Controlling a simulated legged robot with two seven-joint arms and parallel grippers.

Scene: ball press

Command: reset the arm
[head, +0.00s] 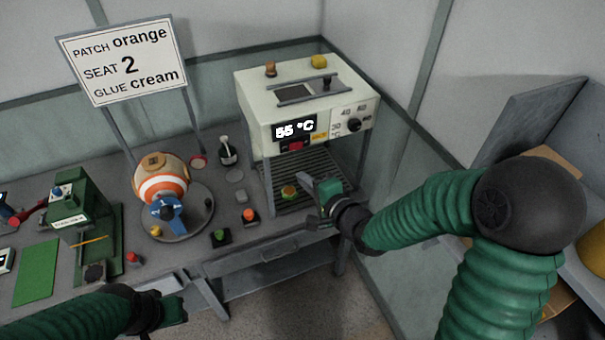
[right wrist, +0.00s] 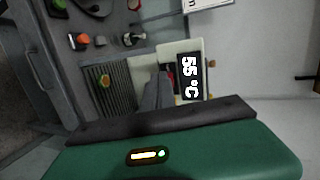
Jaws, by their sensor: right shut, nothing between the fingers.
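My right arm reaches in from the right. Its gripper (head: 308,187) is shut and empty at the front right of the cream press machine (head: 290,108), beside its slatted bed. In the right wrist view the dark fingers (right wrist: 158,92) lie together, with the machine's 55 °C display beyond them.
An orange and white striped ball (head: 160,181) sits on a round stand. A green press (head: 80,220) stands at the left. Buttons and a bottle (head: 227,151) stand mid-table. A sign (head: 122,62) reads patch orange, seat 2, glue cream.

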